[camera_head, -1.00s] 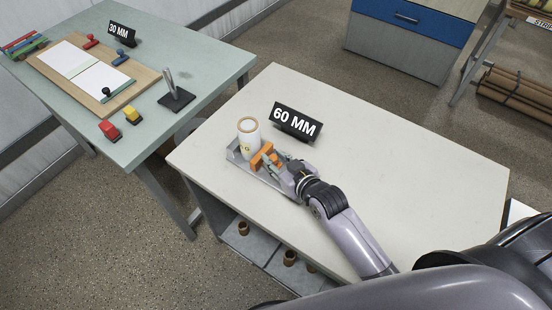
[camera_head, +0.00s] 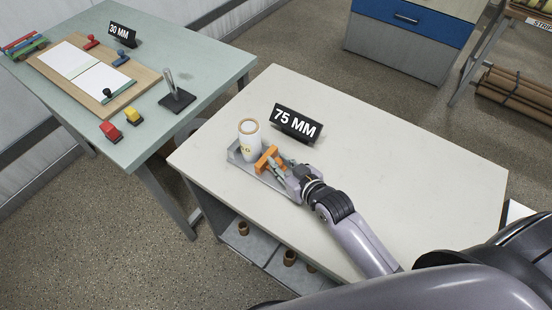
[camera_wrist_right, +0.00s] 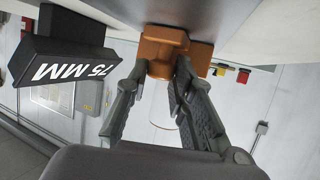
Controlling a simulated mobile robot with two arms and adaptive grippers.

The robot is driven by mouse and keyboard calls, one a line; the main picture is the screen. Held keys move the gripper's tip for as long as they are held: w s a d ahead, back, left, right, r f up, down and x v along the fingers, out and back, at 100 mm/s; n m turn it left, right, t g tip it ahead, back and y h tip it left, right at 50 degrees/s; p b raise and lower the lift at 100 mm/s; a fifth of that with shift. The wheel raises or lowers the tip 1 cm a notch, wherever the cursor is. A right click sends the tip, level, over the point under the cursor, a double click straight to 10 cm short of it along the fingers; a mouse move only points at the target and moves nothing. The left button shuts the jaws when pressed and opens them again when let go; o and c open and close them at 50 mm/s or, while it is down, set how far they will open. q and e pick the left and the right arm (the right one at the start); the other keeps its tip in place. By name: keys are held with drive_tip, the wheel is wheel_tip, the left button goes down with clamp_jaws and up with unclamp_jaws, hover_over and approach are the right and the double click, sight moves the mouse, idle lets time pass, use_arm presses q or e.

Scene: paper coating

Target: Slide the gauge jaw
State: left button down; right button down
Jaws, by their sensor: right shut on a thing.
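The orange gauge jaw (camera_head: 269,158) sits on the grey gauge base (camera_head: 287,189) on the white table, and it also shows in the right wrist view (camera_wrist_right: 160,52). My right gripper (camera_head: 277,166) is shut on the jaw; its two fingers (camera_wrist_right: 158,68) flank the orange block. A white roll (camera_head: 249,142) with a brown rim stands upright at the far end of the base, a little apart from the jaw. A black sign (camera_head: 296,123) behind the gauge reads 75 MM. My left gripper is not in view.
The white table (camera_head: 420,190) is clear to the right of the gauge. A green table (camera_head: 215,65) at the left holds a board (camera_head: 62,89), stamps, a black stand (camera_head: 176,99) and a 30 MM sign (camera_head: 122,34). Brown pieces lie on the shelf below.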

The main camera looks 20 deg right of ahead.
drive_tip(key=s+d, duration=0.1)
drive_tip(key=s, duration=0.1)
drive_tip(key=s+d+p, duration=0.1)
drive_tip(key=s+d, duration=0.1)
drive_tip(key=shift+w+f, duration=0.1)
drive_tip(key=shift+w, duration=0.05)
drive_tip(key=c, duration=1.8)
unclamp_jaws()
drive_tip(key=shift+c, duration=0.2)
drive_tip(key=o, duration=0.4)
drive_tip(key=shift+d, duration=0.15)
drive_tip(key=v, duration=1.2)
